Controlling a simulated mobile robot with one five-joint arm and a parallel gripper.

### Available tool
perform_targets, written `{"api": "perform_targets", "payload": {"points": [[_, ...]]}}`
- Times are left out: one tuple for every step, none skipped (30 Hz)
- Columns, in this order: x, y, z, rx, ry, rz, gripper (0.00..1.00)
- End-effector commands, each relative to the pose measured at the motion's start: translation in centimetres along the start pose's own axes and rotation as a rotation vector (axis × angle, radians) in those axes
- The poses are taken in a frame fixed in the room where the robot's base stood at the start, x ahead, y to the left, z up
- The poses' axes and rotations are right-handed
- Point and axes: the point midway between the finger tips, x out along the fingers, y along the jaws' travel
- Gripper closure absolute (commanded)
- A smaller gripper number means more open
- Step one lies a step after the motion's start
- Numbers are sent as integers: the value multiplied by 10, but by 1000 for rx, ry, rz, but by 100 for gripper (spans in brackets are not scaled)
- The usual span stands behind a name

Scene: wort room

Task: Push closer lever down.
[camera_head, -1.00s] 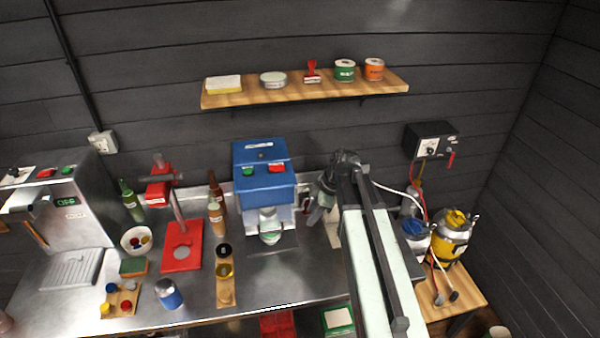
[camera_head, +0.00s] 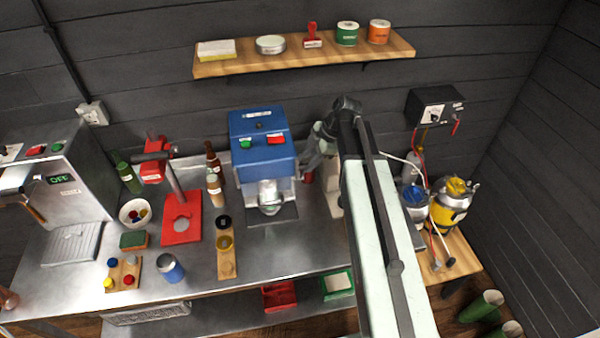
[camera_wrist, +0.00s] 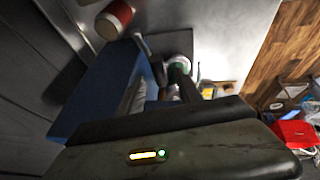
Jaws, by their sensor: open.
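The closer seems to be the blue machine (camera_head: 262,155) on the steel counter, with a green and a red button on top. In the wrist view its blue side (camera_wrist: 85,95) fills the left. A small red piece (camera_head: 308,177) shows at its right side, perhaps the lever's grip. A red cylinder with a pale band (camera_wrist: 116,18) in the wrist view may be the same piece. A grey bar (camera_wrist: 147,47) shows beside it. My gripper (camera_head: 316,150) is open and empty, close to the machine's right side. My arm partly hides this area, and contact cannot be told.
A shelf (camera_head: 300,60) hangs above. Bare counter lies before the machine.

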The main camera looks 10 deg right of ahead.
Motion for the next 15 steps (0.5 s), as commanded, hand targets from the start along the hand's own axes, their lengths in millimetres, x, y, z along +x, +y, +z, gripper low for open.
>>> {"api": "perform_targets", "payload": {"points": [[7, 0, 1, 0, 0, 0, 58], [10, -1, 2, -1, 0, 0, 58], [16, -1, 2, -1, 0, 0, 58], [21, -1, 2, -1, 0, 0, 58], [26, -1, 3, -1, 0, 0, 58], [34, -1, 3, -1, 0, -1, 58], [39, -1, 4, -1, 0, -1, 58], [45, -2, 4, -1, 0, -1, 58], [53, -2, 4, -1, 0, -1, 58], [59, -2, 4, -1, 0, -1, 58], [64, -2, 4, 0, 0, -1, 58], [70, -1, 3, 0, 0, -1, 58], [73, -1, 3, 0, 0, -1, 58], [75, -1, 3, 0, 0, 0, 58], [77, -1, 2, 0, -1, 0, 58]]}}
